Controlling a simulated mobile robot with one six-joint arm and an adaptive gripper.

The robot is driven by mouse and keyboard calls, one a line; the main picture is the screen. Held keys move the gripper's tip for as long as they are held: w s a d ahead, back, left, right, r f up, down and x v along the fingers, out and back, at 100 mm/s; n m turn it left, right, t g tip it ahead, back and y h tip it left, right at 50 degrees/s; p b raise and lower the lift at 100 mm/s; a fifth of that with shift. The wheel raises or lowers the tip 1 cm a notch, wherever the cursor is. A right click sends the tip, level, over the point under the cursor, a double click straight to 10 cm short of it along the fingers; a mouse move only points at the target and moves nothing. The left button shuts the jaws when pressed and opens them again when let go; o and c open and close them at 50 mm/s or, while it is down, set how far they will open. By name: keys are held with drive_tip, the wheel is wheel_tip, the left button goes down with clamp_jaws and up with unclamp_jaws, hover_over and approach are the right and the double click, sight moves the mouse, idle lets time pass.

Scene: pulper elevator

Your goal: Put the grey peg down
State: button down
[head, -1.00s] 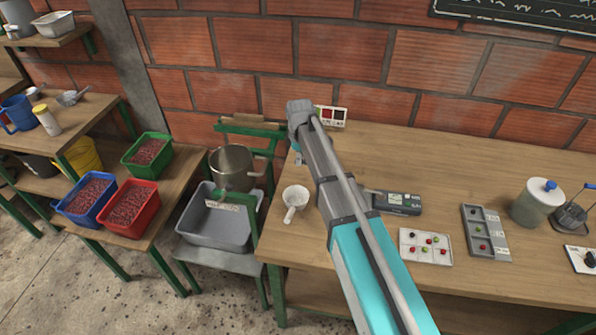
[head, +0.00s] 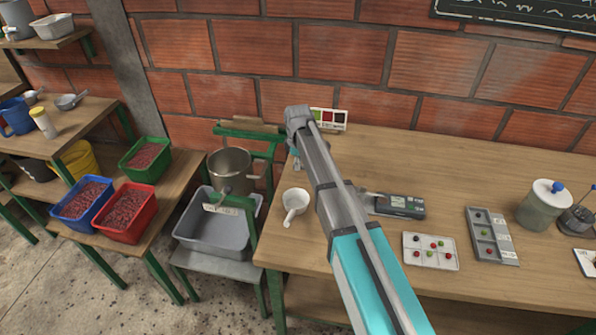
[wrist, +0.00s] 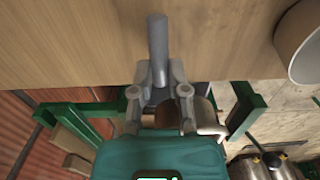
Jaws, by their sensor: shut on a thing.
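The grey peg (wrist: 158,50) is a plain slim cylinder seen in the wrist view. My gripper (wrist: 157,75) is shut on its lower end, one finger on each side. The peg's free end points up the picture, across the wooden tabletop (wrist: 90,40). I cannot tell whether the peg touches the table. In the head view my arm covers the peg, and only part of my gripper (head: 295,150) shows near the table's left back edge.
A grey scale (head: 400,206), a sample tray (head: 430,251) and a lidded jar (head: 543,207) lie to the right. A small colour card (head: 329,119) stands at the back. Bare wood lies between these.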

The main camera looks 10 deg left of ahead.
drive_tip(key=shift+f+b, duration=0.85)
drive_tip(key=shift+f, duration=0.3)
drive_tip(key=shift+f, duration=0.2)
drive_tip(key=c, duration=0.6)
unclamp_jaws()
drive_tip(key=shift+c, duration=0.2)
wheel_tip(320, 180, up, 14)
drive_tip(key=p, duration=1.3)
drive_tip(key=shift+f, duration=0.1)
